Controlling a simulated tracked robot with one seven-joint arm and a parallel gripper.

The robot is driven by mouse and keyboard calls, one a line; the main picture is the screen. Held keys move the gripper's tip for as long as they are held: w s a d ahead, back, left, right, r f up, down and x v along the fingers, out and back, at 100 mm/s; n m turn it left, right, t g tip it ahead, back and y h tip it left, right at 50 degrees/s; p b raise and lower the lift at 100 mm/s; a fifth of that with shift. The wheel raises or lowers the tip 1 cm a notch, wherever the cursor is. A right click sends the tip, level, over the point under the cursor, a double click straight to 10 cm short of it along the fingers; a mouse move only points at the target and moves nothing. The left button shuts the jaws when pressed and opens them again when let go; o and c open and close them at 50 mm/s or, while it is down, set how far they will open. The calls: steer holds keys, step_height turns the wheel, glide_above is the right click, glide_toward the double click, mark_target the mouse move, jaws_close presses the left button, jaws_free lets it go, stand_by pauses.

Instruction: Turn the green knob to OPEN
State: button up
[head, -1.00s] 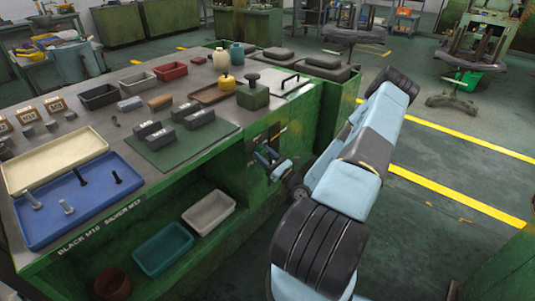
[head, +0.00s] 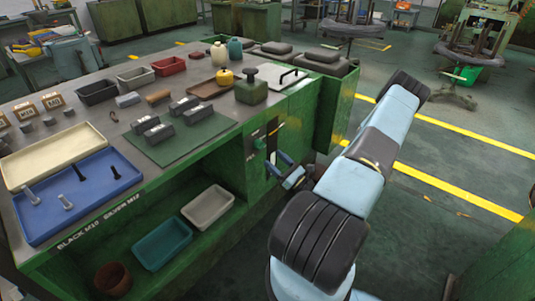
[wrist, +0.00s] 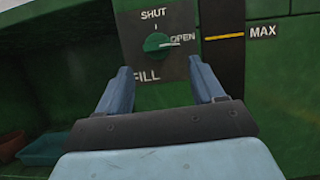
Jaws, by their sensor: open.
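The green knob (wrist: 157,43) is on a dark plate marked SHUT at the top, OPEN at the right and FILL below. Its pale pointer line points right, at the OPEN label (wrist: 183,38). In the head view the knob (head: 259,142) shows small on the front of the green cabinet. My gripper (wrist: 160,70) is open and empty, its two blue fingers spread below and to either side of the knob, apart from it. In the head view my gripper (head: 284,170) is just in front of the panel.
A dark gauge slot (wrist: 224,45) with a yellow line marked MAX is right of the plate. An open shelf under the bench holds a teal bin (head: 162,246) and a white bin (head: 208,207). The floor to the right has free room.

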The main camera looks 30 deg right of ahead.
steer(key=v, duration=0.6)
steer(key=shift+s+f, duration=0.2)
steer(key=shift+s, duration=0.1)
steer(key=shift+d, duration=0.15)
